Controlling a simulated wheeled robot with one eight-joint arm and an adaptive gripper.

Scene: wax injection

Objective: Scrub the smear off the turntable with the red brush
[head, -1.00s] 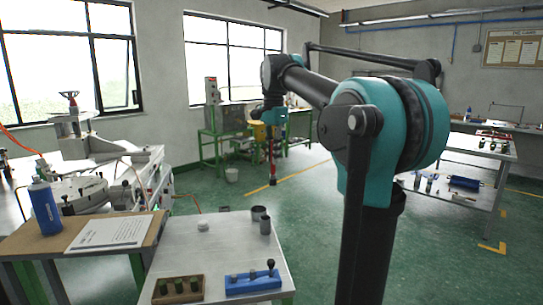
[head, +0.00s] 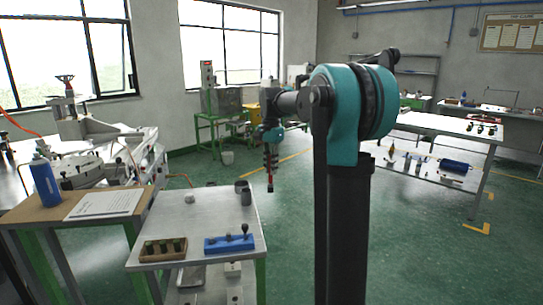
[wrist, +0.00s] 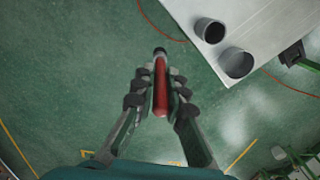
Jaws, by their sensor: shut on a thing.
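My gripper (head: 270,163) is shut on the red brush and holds it in the air over the floor, right of the metal table. The brush (wrist: 160,88) is a red handle with a dark end, gripped between the fingers in the wrist view; its red end (head: 270,185) points down in the head view. The turntable (head: 80,169) seems to be the round pale plate on the machine at left, well apart from my gripper. I cannot make out a smear on it.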

